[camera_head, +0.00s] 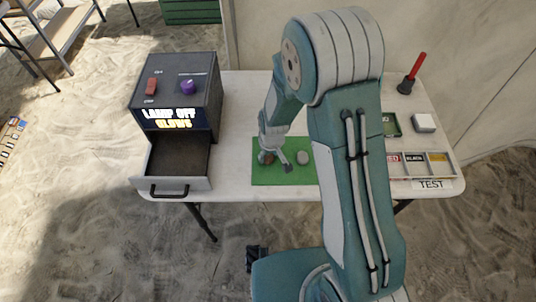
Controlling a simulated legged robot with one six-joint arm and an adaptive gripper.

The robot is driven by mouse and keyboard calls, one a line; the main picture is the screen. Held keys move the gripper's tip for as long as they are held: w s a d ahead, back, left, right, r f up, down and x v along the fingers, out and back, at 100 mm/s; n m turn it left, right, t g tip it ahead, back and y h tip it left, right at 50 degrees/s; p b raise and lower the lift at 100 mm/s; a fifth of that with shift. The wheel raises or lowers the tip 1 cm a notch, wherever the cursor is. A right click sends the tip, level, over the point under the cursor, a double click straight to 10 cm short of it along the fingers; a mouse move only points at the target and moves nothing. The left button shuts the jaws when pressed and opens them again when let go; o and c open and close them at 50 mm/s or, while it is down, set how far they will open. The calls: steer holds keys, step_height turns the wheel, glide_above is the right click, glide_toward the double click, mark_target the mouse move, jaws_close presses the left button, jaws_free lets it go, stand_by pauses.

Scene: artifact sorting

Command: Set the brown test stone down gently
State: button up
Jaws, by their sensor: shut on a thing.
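My gripper (276,158) is low over the left half of the green mat (285,178) and is shut on the brown stone (268,158). The stone is small and partly hidden by the gripper. I cannot tell whether it touches the mat. A grey stone (302,158) lies on the mat just to the right of the gripper. My arm hides the mat's right side.
A dark box (175,90) with "LAMP OFF GLOWS" lettering and an open, seemingly empty drawer (180,165) stands at the left of the white table (230,165). A labelled tray (440,172), a white block (424,122) and a red-handled tool (412,75) are at the right.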

steer(key=shift+d+f, duration=0.1)
steer(key=shift+d, duration=0.15)
steer(key=o, duration=1.1)
steer(key=shift+a+f, duration=0.1)
steer(key=shift+a, duration=0.15)
steer(key=shift+r, duration=0.35)
step_height(320, 180, up, 12)
steer(key=s+d, duration=0.1)
step_height(320, 180, up, 14)
steer(key=m+t, duration=0.2)
steer(key=m, duration=0.1)
glide_above(272, 160)
steer(key=s+d, duration=0.6)
steer(key=d, duration=0.1)
steer(key=s+d+r+m+t, duration=0.1)
steer(key=s+d+r, duration=0.1)
steer(key=s, duration=0.4)
steer(key=s+d+r+m+t, duration=0.1)
steer(key=s+d+r+m, duration=0.1)
steer(key=s+r, duration=0.3)
steer(key=shift+s+d+h, duration=0.4)
steer(key=shift+d, duration=0.3)
